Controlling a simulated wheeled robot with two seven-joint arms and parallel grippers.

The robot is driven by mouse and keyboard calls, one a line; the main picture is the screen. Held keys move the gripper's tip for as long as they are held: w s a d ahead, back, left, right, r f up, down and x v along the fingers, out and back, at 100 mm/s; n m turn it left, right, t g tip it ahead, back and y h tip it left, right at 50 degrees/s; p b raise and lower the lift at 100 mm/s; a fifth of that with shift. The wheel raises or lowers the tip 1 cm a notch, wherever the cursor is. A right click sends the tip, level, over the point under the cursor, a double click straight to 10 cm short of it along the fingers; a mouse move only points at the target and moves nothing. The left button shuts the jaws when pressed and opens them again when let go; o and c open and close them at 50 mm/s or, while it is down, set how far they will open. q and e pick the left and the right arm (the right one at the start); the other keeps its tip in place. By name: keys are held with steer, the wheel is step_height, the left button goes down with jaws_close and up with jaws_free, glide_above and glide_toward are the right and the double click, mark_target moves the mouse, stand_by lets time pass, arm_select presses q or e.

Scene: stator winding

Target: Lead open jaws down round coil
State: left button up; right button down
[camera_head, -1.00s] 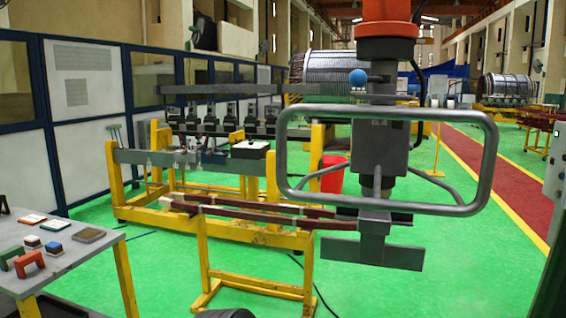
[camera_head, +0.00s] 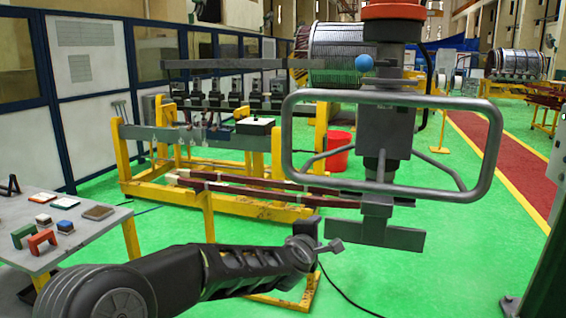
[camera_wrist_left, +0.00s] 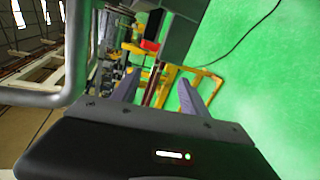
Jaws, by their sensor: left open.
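The coil (camera_head: 262,193) is a long, dark red loop of two thin bars with pale ends. It lies nearly level on a yellow stand in the head view. My left gripper (camera_head: 322,238) is in front of and a little below the coil's right part in that view. In the left wrist view my left gripper (camera_wrist_left: 165,80) is open, its two grey fingers apart. The dark red coil (camera_wrist_left: 151,94) shows in line between the fingers, with no visible contact. How far it lies beyond the fingertips I cannot tell. My right gripper is not in view.
A grey tube-framed tool (camera_head: 388,160) hangs over the coil's right end; its frame also fills the upper left of the wrist view (camera_wrist_left: 78,45). A yellow rack (camera_head: 235,205) stands behind. A side table (camera_head: 95,232) with small blocks is at left.

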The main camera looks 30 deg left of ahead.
arm_select(q)
steer(key=s+a+r+n+t+y, duration=0.1)
steer(key=a+r+n, duration=0.1)
steer(key=r+n, duration=0.35)
steer(key=a+r+n+t+y, duration=0.1)
steer(key=a+r+n, duration=0.15)
steer(key=r, duration=0.65)
steer(key=n+y, duration=0.2)
steer(key=n, duration=0.8)
glide_toward(286, 140)
steer(key=x, duration=0.3)
steer(key=shift+w+n, duration=0.3)
steer(key=shift+n, duration=0.3)
steer(key=shift+a, duration=0.1)
steer(key=p+x, duration=0.3)
steer(key=x, duration=0.4)
steer(key=shift+w+a, duration=0.2)
steer(key=shift+w, duration=0.15)
jaws_close()
